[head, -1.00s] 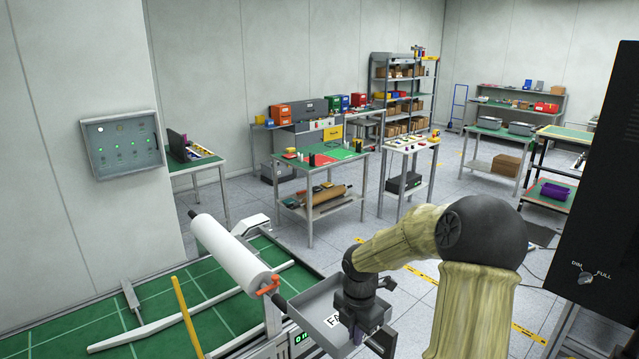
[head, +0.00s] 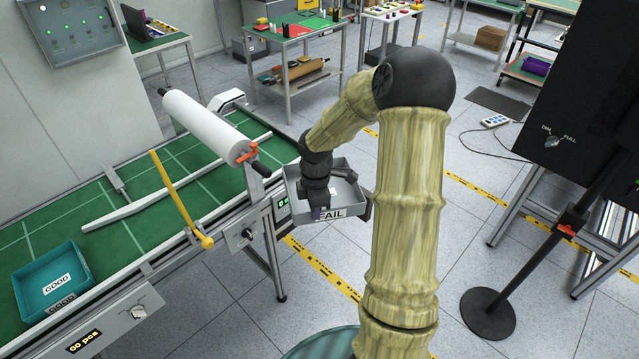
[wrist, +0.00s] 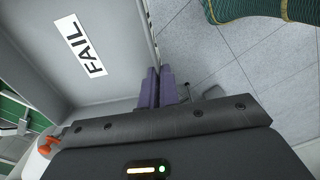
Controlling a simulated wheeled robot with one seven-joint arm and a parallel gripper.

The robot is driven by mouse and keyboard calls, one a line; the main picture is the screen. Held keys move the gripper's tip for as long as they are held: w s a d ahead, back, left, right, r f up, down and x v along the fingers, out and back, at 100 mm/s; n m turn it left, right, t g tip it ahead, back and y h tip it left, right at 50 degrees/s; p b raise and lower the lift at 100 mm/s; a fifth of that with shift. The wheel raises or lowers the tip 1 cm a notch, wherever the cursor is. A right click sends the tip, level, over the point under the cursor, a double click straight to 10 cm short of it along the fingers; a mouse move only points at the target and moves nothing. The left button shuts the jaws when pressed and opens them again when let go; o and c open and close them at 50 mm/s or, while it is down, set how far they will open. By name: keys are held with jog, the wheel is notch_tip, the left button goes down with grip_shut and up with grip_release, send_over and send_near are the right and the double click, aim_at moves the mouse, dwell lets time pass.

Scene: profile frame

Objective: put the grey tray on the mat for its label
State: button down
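The grey tray (head: 345,167) carries a white FAIL label on its front wall and another FAIL label on its floor. It hangs in the air at the right end of the green bench. My gripper (head: 317,212) is at the tray's front wall. In the wrist view the purple fingertips of my gripper (wrist: 160,88) are closed together on the edge of the grey tray (wrist: 110,25). My arm hides part of the tray in the head view. I cannot make out a labelled mat for the tray in these frames.
The green bench (head: 190,195) holds a teal GOOD tray (head: 28,282), a white roll (head: 205,125) and a yellow bar (head: 180,198). A black stand (head: 488,312) and a dark panel (head: 600,110) are on the right. Open floor lies between, with a cable and a dark floor mat (head: 498,103).

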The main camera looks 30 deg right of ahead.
jog(key=a+f+m+b, duration=0.1)
jog(key=a+f+m, duration=0.4)
jog(key=f+m, duration=0.2)
jog(key=a+f+m+b, duration=0.2)
jog(key=a+f+m, duration=0.2)
jog(key=f+m, duration=0.4)
jog(key=shift+w+a+f+m+b, duration=0.15)
jog(key=shift+a+f+m+b, duration=0.15)
jog(key=shift+a+m, duration=0.1)
jog(key=shift+d, duration=0.1)
